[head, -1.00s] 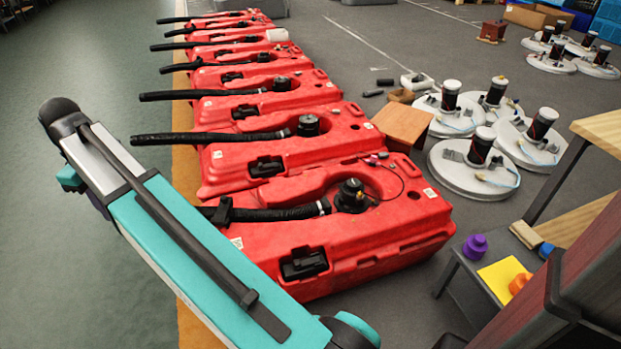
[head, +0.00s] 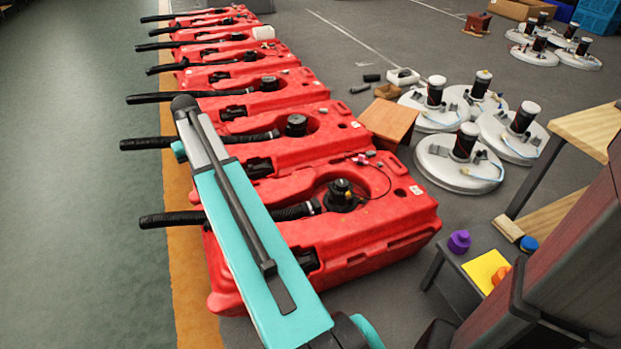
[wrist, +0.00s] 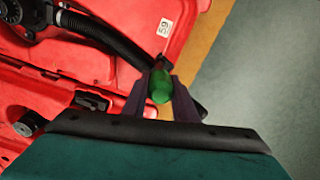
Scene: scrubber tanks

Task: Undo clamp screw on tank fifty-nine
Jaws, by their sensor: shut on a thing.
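Tank fifty-nine, a red tank, fills the upper left of the wrist view (wrist: 140,28), with a white "59" label (wrist: 164,27) at its end. It appears to be the nearest tank (head: 385,222) in the head view. Its black hose (wrist: 105,35) runs from the cap fitting to under my gripper (wrist: 160,90). My gripper is shut on a green handle-like thing (wrist: 160,86), held over or beside the hose. The tool's far end and the clamp screw cannot be made out. In the head view my teal arm crosses the tank's left end and hides my gripper.
More red tanks (head: 310,120) with black hoses stand in a row behind. A brown box (head: 388,120) and white discs (head: 455,165) lie to the right. A low table (head: 460,272) stands at right front. The green floor at left is clear.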

